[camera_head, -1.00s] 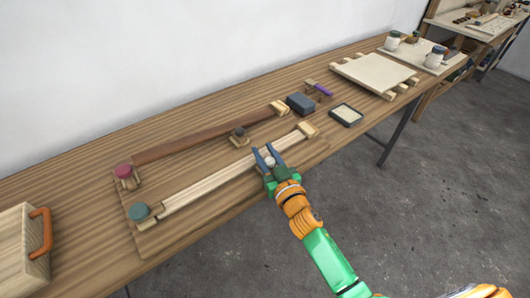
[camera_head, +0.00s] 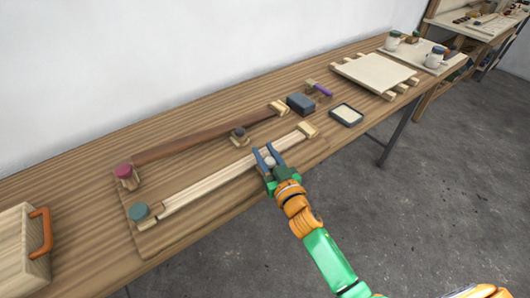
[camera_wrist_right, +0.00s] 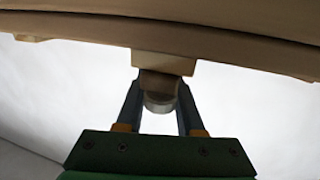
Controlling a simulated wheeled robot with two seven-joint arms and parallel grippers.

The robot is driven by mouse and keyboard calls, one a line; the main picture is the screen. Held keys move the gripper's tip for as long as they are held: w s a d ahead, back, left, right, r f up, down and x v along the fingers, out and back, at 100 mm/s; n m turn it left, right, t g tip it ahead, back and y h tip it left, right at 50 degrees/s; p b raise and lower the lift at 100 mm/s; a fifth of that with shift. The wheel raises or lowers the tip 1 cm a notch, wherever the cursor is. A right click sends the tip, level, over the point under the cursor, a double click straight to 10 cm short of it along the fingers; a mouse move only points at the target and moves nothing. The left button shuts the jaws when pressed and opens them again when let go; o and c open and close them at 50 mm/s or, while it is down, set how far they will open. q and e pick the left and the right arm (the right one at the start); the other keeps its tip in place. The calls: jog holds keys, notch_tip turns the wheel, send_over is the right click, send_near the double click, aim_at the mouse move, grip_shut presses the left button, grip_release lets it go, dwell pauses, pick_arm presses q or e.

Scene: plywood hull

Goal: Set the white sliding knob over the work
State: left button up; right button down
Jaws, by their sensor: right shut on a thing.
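The white knob (camera_head: 269,161) sits between the fingers of my right gripper (camera_head: 264,151), at the front edge of a long pale wooden strip (camera_head: 205,186). In the right wrist view the knob (camera_wrist_right: 159,100) is a pale round piece under a small wooden block (camera_wrist_right: 160,63), with a blue finger on each side. My right gripper is shut on it. The fingers partly hide the knob in the head view. My left gripper is not in view.
A green knob (camera_head: 139,211) stands at the strip's left end, and a wooden end block (camera_head: 308,130) at its right. Behind lies a dark brown strip (camera_head: 195,138) with a red knob (camera_head: 123,171). A grey-blue block (camera_head: 300,103) and a dark-rimmed tray (camera_head: 346,115) lie to the right.

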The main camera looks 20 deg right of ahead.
aim_at(270, 166)
dwell(0.4)
jog(key=shift+w+a+b, duration=0.3)
jog(key=shift+w, duration=0.45)
jog(key=shift+w+a+b, duration=0.25)
jog(key=shift+w, duration=0.5)
jog(key=c, duration=0.5)
grip_release()
jog(key=shift+c, duration=0.2)
jog(key=s, duration=0.4)
jog(key=s+d, duration=0.1)
jog(key=s, duration=0.2)
jog(key=shift+s, duration=0.1)
